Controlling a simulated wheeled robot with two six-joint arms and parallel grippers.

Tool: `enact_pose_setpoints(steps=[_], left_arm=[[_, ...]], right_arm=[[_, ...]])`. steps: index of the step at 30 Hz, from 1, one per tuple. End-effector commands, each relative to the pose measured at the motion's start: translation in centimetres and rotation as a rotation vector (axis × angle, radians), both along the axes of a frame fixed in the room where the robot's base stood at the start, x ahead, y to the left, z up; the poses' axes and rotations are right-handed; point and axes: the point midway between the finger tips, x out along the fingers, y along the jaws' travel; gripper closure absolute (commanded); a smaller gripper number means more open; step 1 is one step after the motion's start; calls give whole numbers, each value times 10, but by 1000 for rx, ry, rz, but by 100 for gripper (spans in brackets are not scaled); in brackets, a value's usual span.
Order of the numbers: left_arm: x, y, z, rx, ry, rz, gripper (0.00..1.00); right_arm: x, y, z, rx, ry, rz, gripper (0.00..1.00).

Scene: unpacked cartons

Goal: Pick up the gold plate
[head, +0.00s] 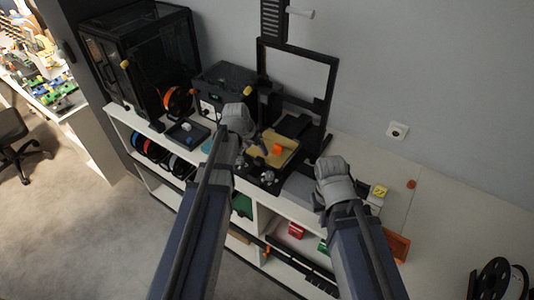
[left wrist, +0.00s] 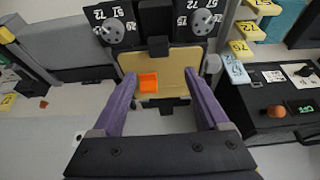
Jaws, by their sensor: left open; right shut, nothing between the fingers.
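The gold plate (head: 285,159) lies flat on the black bed of a 3D printer in the head view, with a small orange cube (head: 277,149) on it. The left wrist view shows the plate (left wrist: 178,80) and the cube (left wrist: 149,83) ahead of the hand. My left gripper (head: 252,150) is over the printer's left side, partly covering the plate. In the left wrist view its purple fingers (left wrist: 161,85) are spread open, with the plate showing between them and nothing held. My right gripper (head: 320,185) is shut and empty, right of the printer above the white counter.
The printer's black upright frame (head: 330,95) stands behind the plate. A dark enclosed printer (head: 145,60) and a black box (head: 225,82) stand to the left. Filament spools (head: 160,153) sit on a shelf below. A yellow block (head: 380,191) lies on the right counter, which has free room.

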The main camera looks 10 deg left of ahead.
Motion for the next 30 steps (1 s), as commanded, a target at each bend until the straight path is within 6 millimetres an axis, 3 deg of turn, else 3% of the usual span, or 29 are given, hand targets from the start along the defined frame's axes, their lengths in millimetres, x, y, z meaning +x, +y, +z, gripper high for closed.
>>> enact_pose_setpoints(steps=[4,14,25,30], left_arm=[[5,-2,-18,0,1,0,22],[7,-3,-25,0,1,0,22],[17,-6,-67,0,1,0,22],[19,-7,-69,0,1,0,22]], right_arm=[[0,0,-18,-1,0,3,100],[0,0,-25,-1,0,5,100],[0,0,-67,-1,0,5,100],[0,0,-69,-1,0,5,100]])
